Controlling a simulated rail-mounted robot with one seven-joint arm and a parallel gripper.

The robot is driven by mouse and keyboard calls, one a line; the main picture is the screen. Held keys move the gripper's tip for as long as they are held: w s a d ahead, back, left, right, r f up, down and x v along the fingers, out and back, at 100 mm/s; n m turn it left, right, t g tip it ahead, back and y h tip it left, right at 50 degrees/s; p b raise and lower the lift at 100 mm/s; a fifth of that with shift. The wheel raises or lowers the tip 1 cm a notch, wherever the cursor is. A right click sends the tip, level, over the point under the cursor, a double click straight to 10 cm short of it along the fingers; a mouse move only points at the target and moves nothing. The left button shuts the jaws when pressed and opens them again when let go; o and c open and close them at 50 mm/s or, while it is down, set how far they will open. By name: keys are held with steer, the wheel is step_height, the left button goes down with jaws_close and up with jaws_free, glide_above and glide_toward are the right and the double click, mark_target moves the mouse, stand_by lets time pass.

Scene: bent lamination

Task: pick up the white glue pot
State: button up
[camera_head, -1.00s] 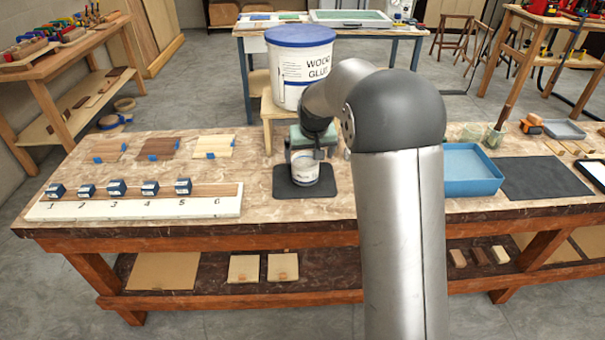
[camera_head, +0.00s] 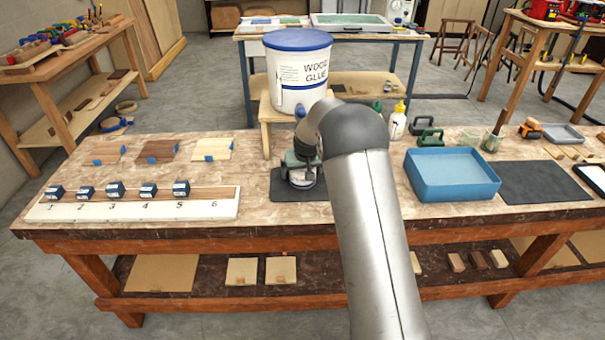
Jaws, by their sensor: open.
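The small white glue pot (camera_head: 302,181) stands on a dark mat (camera_head: 283,190) near the middle of the bench. It is mostly hidden by my gripper (camera_head: 302,172), which is open and lowered over the pot from above. The fingers appear to be around or right beside the pot; the view does not show whether they touch it. My arm covers the right part of the mat.
A large white wood glue bucket (camera_head: 300,80) with a blue lid stands on a wooden stand behind my gripper. A blue tray (camera_head: 452,193), green clamps and a yellow-capped bottle (camera_head: 397,121) are right.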

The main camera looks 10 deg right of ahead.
steer(key=c, duration=1.3)
steer(key=shift+r, duration=0.1)
steer(key=shift+c, duration=0.5)
steer(key=shift+r, duration=0.1)
